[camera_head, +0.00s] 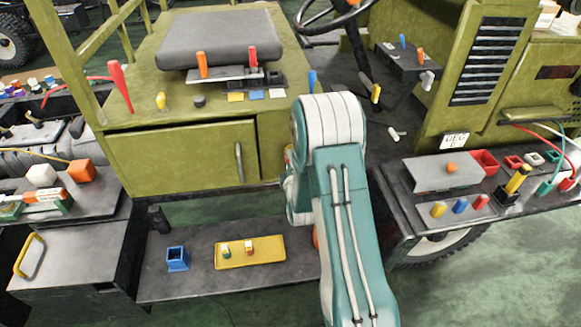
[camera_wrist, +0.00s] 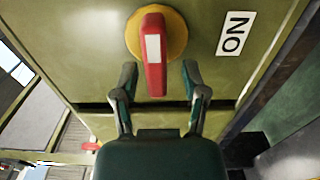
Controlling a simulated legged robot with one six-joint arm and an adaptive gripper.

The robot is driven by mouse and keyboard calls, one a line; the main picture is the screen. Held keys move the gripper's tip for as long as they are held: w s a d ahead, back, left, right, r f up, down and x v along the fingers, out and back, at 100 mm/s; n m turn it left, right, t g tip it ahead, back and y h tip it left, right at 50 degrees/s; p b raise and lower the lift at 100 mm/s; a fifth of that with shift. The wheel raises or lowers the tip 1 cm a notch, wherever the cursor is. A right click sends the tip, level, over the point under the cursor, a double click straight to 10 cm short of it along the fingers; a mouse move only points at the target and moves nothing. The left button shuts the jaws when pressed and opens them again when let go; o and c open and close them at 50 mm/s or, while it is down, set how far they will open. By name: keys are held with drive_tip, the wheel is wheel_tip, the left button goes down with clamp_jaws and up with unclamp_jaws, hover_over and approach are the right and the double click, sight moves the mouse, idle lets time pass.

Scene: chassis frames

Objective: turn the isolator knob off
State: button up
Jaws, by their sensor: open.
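The isolator knob (camera_wrist: 154,78) in the wrist view is a red bar handle with a white stripe on a round yellow disc (camera_wrist: 178,40). Its bar runs nearly straight up and down in the picture, with its end towards my gripper. A white ON label (camera_wrist: 235,35) is to its right. My gripper (camera_wrist: 159,70) is open, one finger on each side of the bar's lower end, with a gap visible on both sides. In the head view my arm hides the knob and the gripper's fingers.
The knob is on an olive panel (camera_wrist: 75,55). In the head view, a dark step (camera_head: 190,290) below holds a blue cup (camera_head: 177,258) and a yellow tray (camera_head: 250,264). A grey shelf (camera_head: 410,215) with small parts is right of my arm.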

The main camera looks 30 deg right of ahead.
drive_tip(key=v, duration=1.1)
drive_tip(key=shift+s+a, duration=0.2)
drive_tip(key=shift+s, duration=0.05)
drive_tip(key=s+a+r+m+g+y, duration=0.2)
drive_tip(key=a+r+m+g+y, duration=0.35)
drive_tip(key=r, duration=0.75)
drive_tip(key=s+a+r+m+g, duration=0.3)
drive_tip(key=s+r+m, duration=0.1)
drive_tip(key=s, duration=0.6)
drive_tip(key=s+a+r+m+g, duration=0.3)
drive_tip(key=s+r+m, duration=0.1)
drive_tip(key=s, duration=0.6)
drive_tip(key=shift+s+m, duration=0.3)
drive_tip(key=shift+m, duration=0.45)
drive_tip(key=shift+a+h, duration=0.1)
drive_tip(key=shift+h, duration=0.15)
